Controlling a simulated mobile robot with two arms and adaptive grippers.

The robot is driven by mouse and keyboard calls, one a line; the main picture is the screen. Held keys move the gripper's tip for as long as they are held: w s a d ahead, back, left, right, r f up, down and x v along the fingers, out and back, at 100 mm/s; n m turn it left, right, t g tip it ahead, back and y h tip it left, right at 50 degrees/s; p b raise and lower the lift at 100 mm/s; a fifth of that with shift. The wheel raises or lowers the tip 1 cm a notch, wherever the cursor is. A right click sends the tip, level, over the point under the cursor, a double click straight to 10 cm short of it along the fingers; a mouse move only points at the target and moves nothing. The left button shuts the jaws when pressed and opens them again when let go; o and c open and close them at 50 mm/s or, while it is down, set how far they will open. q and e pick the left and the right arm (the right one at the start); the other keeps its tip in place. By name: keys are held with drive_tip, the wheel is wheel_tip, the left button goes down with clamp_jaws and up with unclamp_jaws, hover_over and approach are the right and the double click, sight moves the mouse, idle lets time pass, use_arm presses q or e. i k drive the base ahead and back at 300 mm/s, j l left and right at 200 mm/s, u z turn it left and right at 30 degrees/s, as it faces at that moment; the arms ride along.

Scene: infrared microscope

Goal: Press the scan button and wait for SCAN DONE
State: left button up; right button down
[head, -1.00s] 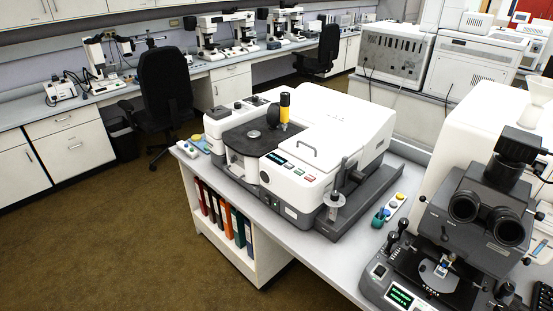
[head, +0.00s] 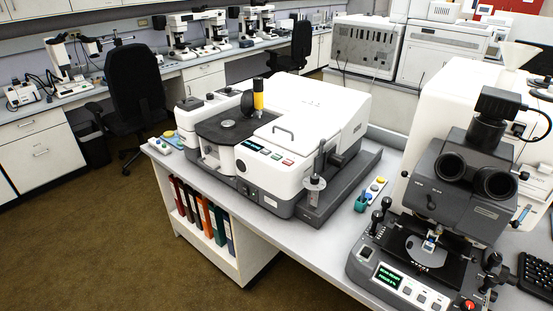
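Neither of my grippers is in view. A dark grey microscope (head: 464,180) with two eyepieces stands at the right of the bench. Its front panel has a small display (head: 388,276) with green text too small to read, and several light buttons (head: 420,298) beside it. To its left is a white and grey instrument (head: 318,110) with a yellow-topped cylinder, a small lit display (head: 251,147) and a row of small coloured buttons (head: 276,157). I cannot tell which button is the scan button, and I cannot read any SCAN DONE text.
A red knob (head: 468,305) sits at the microscope's front right, near a black keyboard (head: 537,277). A teal cup (head: 361,202) and a small tray with coloured items (head: 376,187) stand between the instruments. Open floor (head: 90,235) lies left.

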sight(275, 157)
drive_tip(key=i+j+z, duration=0.1)
drive_tip(key=i+j, duration=0.2)
drive_tip(key=i+j+z, duration=0.1)
drive_tip(key=i+j, duration=0.2)
drive_tip(key=j, duration=0.15)
drive_tip(key=i+j, duration=0.3)
drive_tip(key=j, duration=0.15)
drive_tip(key=i+j+z, duration=0.15)
drive_tip(key=j, duration=0.25)
drive_tip(key=i+j+z, duration=0.1)
drive_tip(key=i+j, duration=0.25)
drive_tip(key=j, duration=0.1)
